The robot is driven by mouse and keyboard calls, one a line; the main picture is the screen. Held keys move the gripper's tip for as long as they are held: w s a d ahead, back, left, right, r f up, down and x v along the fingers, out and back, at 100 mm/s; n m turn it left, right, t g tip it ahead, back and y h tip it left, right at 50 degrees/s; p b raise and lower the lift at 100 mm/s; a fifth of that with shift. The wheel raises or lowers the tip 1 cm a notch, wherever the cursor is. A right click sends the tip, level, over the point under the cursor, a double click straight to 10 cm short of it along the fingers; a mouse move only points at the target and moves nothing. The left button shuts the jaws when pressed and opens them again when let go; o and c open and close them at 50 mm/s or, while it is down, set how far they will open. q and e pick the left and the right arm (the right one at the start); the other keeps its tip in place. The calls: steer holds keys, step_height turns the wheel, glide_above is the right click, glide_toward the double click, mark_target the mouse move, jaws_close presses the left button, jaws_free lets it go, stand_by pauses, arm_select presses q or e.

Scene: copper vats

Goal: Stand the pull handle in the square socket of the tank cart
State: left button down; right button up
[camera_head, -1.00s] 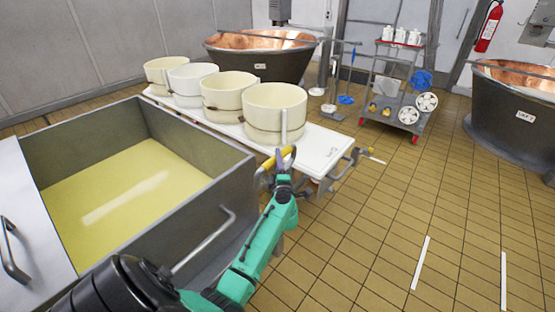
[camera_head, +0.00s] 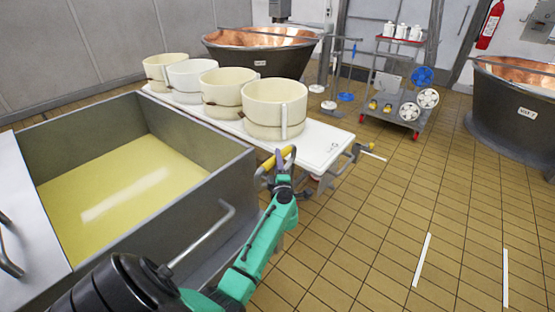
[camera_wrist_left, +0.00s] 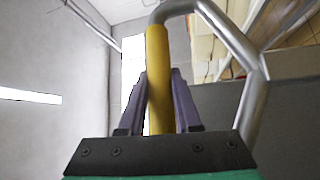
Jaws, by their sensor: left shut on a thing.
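My left gripper (camera_head: 279,160) is shut on the yellow grip of the pull handle, holding it in the air by the right end of the tank. In the left wrist view, the pull handle (camera_wrist_left: 159,90) has its yellow part between the purple fingers (camera_wrist_left: 160,75), and its bent grey tube runs over to the right. In the head view the pull handle (camera_head: 270,163) is small and partly hidden by the gripper. The steel tank (camera_head: 222,185) with yellow liquid, likely the tank cart, stands at left. I cannot make out its square socket. My right gripper is out of view.
A white table (camera_head: 320,148) with several cream tubs (camera_head: 275,108) stands just behind the gripper. A steel bar (camera_head: 208,238) sticks out from the tank's near side. Copper vats (camera_head: 260,57) and a tool trolley (camera_head: 398,85) stand further back.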

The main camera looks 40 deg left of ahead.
arm_select(q)
steer(key=shift+f+b, duration=2.2)
steer(key=shift+f, duration=0.45)
steer(key=c, duration=0.5)
jaws_free()
steer(key=shift+s+d, duration=0.1)
steer(key=shift+f, duration=0.25)
steer(key=v, duration=1.4)
steer(key=shift+s+d+r+b, duration=0.15)
steer(key=shift+s+r+b, duration=0.05)
steer(key=shift+b, duration=0.2)
